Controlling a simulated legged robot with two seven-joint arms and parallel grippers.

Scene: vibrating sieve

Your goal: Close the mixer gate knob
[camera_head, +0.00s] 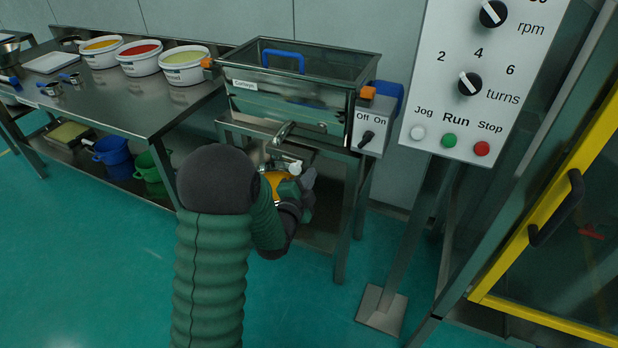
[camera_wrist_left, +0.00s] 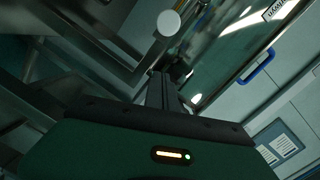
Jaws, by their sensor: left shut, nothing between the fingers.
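A pale round knob (camera_head: 295,166) shows below the steel hopper (camera_head: 300,106), under its metal spout (camera_head: 284,131). It looks like the gate knob. In the left wrist view a pale round knob (camera_wrist_left: 168,22) is at the top, just past my fingers. My left gripper (camera_head: 306,182) is under the hopper, close to the knob; my arm hides part of it. In the left wrist view its dark fingers (camera_wrist_left: 163,88) are together and empty. I cannot tell whether they touch the knob. My right gripper is in neither view.
A steel table (camera_head: 130,110) at left carries several tubs. The Off/On switch box (camera_head: 368,132) is right of the hopper. A control panel (camera_head: 476,80) stands on a post further right. A yellow-framed door (camera_head: 545,215) is at far right. The front floor is clear.

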